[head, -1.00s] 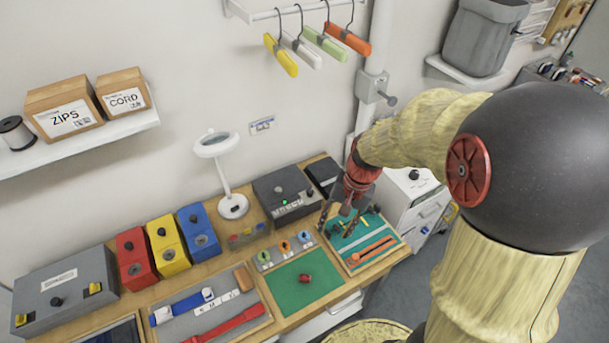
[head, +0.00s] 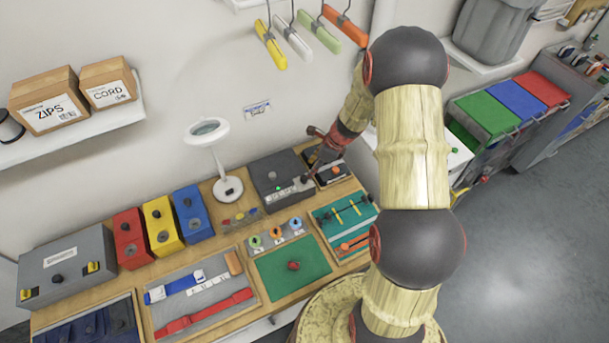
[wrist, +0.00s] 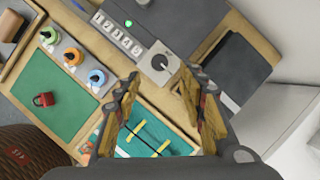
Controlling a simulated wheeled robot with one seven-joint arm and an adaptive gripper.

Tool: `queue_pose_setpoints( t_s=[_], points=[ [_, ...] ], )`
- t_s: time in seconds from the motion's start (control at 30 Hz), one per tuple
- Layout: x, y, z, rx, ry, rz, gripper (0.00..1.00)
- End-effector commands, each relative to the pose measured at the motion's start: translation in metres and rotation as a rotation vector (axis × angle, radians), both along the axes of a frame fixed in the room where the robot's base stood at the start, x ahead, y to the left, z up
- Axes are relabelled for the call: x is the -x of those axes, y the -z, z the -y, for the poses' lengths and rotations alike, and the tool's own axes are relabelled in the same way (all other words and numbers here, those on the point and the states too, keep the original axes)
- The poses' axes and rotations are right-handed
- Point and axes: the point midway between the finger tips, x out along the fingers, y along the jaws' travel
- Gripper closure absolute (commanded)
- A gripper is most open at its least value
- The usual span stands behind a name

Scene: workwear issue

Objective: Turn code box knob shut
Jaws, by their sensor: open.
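The code box is a dark grey box (head: 268,172) at the back of the bench, with a lit green light and a row of number windows on its front. Its knob (wrist: 159,62), black with a pale mark on a light square plate, shows at the right end of the number strip in the wrist view. My gripper (wrist: 162,78) is open and empty, its two fingers spread to either side of the knob in that picture. In the head view my gripper (head: 312,158) is above the box's right side. I cannot tell its exact height over the knob.
A black flat item in a tray (wrist: 234,68) lies right of the box. A green mat with a red padlock (wrist: 44,99), several coloured ring dials (wrist: 73,56) and a teal tray (head: 340,215) lie in front. A magnifier lamp (head: 228,186) stands to the left.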

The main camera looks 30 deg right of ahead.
Motion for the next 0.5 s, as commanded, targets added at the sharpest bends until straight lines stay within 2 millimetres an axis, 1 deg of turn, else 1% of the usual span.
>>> queue_pose_setpoints(
  t_s=[0.17, 0.3, 0.5],
  points=[
    [-0.004, 0.016, -0.005, -0.005, 0.008, -0.006, 0.59],
    [-0.009, 0.037, -0.011, -0.005, 0.005, -0.006, 0.59],
    [-0.017, 0.061, -0.018, -0.004, 0.006, -0.005, 0.59]
  ],
)
